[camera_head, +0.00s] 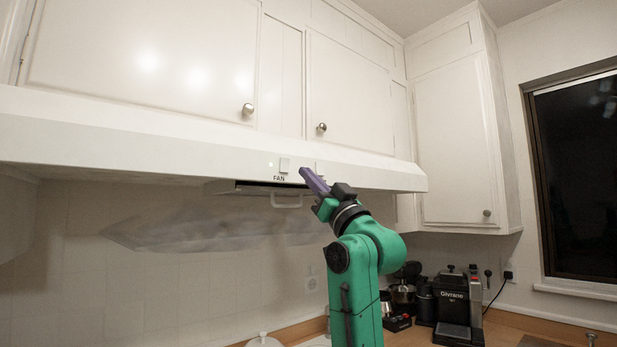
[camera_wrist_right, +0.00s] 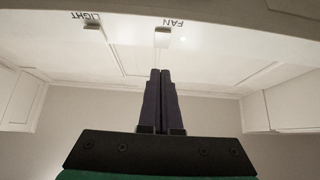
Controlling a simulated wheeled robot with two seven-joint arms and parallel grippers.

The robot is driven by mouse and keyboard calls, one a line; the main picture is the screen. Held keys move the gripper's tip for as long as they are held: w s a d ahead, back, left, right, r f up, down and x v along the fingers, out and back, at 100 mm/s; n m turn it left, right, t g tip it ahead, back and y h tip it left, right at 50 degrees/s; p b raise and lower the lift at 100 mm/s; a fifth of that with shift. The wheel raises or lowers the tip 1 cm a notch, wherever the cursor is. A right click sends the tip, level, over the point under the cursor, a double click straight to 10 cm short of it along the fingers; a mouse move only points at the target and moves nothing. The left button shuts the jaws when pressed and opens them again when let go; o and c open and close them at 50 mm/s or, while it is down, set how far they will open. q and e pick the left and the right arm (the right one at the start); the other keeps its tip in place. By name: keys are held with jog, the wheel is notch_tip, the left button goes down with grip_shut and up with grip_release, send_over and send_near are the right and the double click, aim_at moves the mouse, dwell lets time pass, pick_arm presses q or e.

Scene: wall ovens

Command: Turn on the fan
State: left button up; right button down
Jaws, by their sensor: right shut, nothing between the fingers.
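The fan switch (camera_head: 284,165) is a small pale rocker on the front edge of the white range hood (camera_head: 120,143), above the word FAN. In the right wrist view the fan switch (camera_wrist_right: 162,38) shows upside down, just beyond my fingertips. My right gripper (camera_head: 305,172) is shut and empty, its purple fingers pointing up and left toward the hood front, right of the fan switch. In the right wrist view its closed fingers (camera_wrist_right: 160,74) appear apart from the switch. My left gripper is not in view.
A second switch marked LIGHT (camera_wrist_right: 85,20) shows in the right wrist view; my gripper partly covers it in the head view. White cabinets (camera_head: 150,55) with round knobs hang above the hood. A coffee machine (camera_head: 458,303) stands on the counter below right.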

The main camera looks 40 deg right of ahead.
pick_arm(q)
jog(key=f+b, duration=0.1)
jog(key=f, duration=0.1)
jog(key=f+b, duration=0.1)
jog(key=b, duration=0.1)
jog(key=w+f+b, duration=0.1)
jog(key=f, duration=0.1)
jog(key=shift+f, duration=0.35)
pick_arm(e)
jog(key=s+f, duration=0.3)
jog(key=f, duration=0.4)
jog(key=shift+s+f, duration=0.25)
jog(key=shift+s+a, duration=0.1)
